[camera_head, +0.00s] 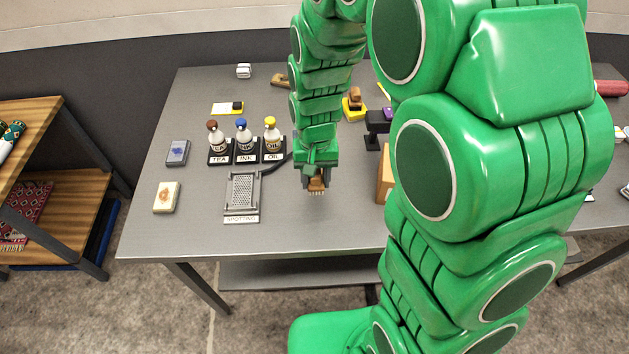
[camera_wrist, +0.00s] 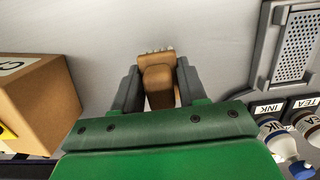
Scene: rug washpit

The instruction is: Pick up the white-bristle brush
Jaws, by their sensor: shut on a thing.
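My gripper (camera_head: 315,181) is over the grey table (camera_head: 290,235), to the right of the spotting tray, and its jaws are shut on a brush. In the wrist view the brush (camera_wrist: 158,84) has a brown wooden body and a row of whitish bristles (camera_wrist: 156,50) at its far edge. The brush sits between the two grey fingers of my gripper (camera_wrist: 157,88). In the head view the bristles point down toward the table top. I cannot tell whether they touch it. My fingers hide part of the brush body.
A spotting tray (camera_head: 242,190) lies left of my gripper, with tea, ink and oil bottles (camera_head: 242,140) behind it. A cardboard box (camera_head: 384,178) stands close on the right and also shows in the wrist view (camera_wrist: 38,104). The front table strip is clear.

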